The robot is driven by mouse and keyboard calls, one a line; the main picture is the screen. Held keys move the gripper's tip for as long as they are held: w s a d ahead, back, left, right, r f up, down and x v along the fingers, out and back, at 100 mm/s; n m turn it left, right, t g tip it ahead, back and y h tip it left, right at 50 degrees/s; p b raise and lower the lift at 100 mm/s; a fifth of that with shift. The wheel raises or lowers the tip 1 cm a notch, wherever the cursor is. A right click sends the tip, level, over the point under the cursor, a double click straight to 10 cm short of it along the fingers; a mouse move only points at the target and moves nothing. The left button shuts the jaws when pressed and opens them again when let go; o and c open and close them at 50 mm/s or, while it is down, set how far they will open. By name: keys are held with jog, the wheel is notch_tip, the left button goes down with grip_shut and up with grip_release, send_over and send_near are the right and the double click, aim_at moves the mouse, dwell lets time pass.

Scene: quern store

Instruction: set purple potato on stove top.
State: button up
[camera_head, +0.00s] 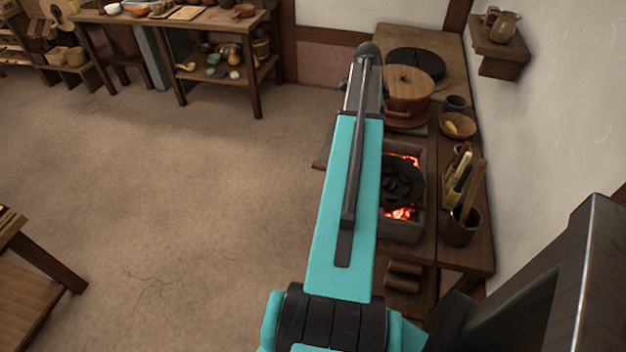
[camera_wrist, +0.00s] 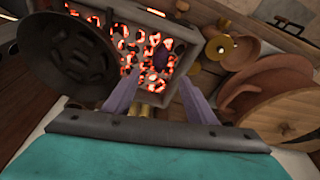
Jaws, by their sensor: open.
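The stove top (camera_head: 408,236) is a grey box with glowing coals on the right-hand counter; its coal bed fills the upper middle of the wrist view (camera_wrist: 150,102). A small dark purple potato (camera_wrist: 160,57) shows against the coals, just beyond my fingertips and roughly between them. It looks to be on the coals; exact contact is unclear. My gripper (camera_wrist: 159,78) is open, with its two purple-grey fingers apart and nothing between them. In the head view my arm hides the gripper, and I cannot make out the potato.
A black pan (camera_wrist: 68,55) sits over part of the coals, left of my fingers. A wooden lidded pot (camera_head: 408,82) stands behind the stove, with a small bowl (camera_head: 457,125) and a utensil holder (camera_head: 461,228) to the right.

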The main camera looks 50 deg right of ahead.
jog(key=w+a+f+n+y, duration=0.1)
jog(key=w+a+f+n, duration=0.45)
jog(key=a+f, duration=0.5)
jog(key=w+a+f+n, duration=0.4)
jog(key=w+a+f, duration=0.25)
jog(key=a, duration=0.65)
jog(key=w+a+f+n+y, duration=0.1)
jog(key=w+a+f+n, duration=0.4)
jog(key=a+f, duration=0.5)
jog(key=s+a+f+n+g, duration=0.1)
jog(key=s+a+f+n, duration=0.25)
jog(key=a, duration=0.65)
jog(key=s+a+f+n+g, duration=0.15)
jog(key=a+f+n, duration=0.25)
jog(key=a, duration=0.5)
jog(key=s+a+f+n, duration=0.3)
jog(key=s+a+n, duration=0.1)
jog(key=s+a, duration=0.2)
jog(key=s+a+f+n, duration=0.3)
jog(key=s+a, duration=0.3)
jog(key=a, duration=0.1)
jog(key=shift+n+g, duration=0.35)
jog(key=shift+n, duration=0.05)
jog(key=shift+c, duration=1.3)
